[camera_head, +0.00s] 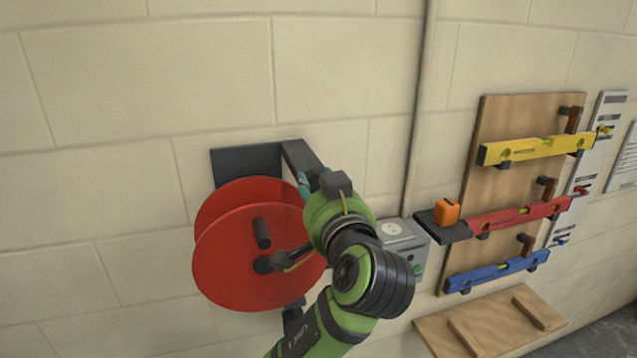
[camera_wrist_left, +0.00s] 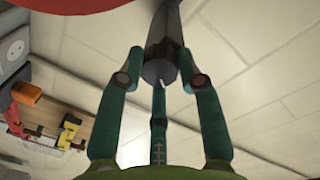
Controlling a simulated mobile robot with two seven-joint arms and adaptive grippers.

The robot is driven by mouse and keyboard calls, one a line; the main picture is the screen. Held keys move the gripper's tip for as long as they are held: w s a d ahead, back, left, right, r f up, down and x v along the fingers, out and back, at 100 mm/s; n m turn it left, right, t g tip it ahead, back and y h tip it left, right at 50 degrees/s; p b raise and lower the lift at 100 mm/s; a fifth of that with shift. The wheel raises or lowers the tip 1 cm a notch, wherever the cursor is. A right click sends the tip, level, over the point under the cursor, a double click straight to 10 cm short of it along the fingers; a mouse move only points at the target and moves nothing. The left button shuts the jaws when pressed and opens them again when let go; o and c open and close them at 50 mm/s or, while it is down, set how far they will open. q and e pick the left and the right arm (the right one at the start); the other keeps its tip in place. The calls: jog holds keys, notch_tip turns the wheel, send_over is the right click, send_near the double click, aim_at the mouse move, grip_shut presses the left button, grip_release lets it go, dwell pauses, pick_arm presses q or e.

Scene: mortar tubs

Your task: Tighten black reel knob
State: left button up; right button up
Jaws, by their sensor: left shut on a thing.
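A red reel (camera_head: 240,260) hangs on the wall on a black bracket (camera_head: 300,160). A black peg-like handle (camera_head: 262,233) sticks out of its face, above a dark hub (camera_head: 264,265). My left gripper (camera_head: 306,186) is at the right side of the reel, by the bracket, with its green wrist hiding what it holds in the head view. In the left wrist view, the teal fingers of my left gripper (camera_wrist_left: 164,72) are around a black reel knob (camera_wrist_left: 158,73) at the end of a dark bar (camera_wrist_left: 166,25). My right gripper is not in view.
A grey socket box (camera_head: 392,231) is right of my arm. Beyond it are a black shelf with an orange tape measure (camera_head: 446,211) and a wooden board with yellow (camera_head: 535,150), red (camera_head: 520,216) and blue (camera_head: 497,272) levels. The wall left of the reel is bare.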

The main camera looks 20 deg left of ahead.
pick_arm(q)
jog(key=m+p, duration=0.1)
jog(key=m, duration=0.1)
jog(key=m+p, duration=0.1)
jog(key=m, duration=0.1)
jog(key=shift+r, duration=0.3)
jog(key=m, duration=0.2)
jog(key=shift+m+p, duration=0.4)
jog(key=shift+m+g, duration=0.3)
jog(key=shift+m, duration=1.2)
jog(key=o, duration=1.2)
jog(key=shift+c, duration=0.2)
jog(key=shift+w+f, duration=0.15)
jog(key=shift+f, duration=0.05)
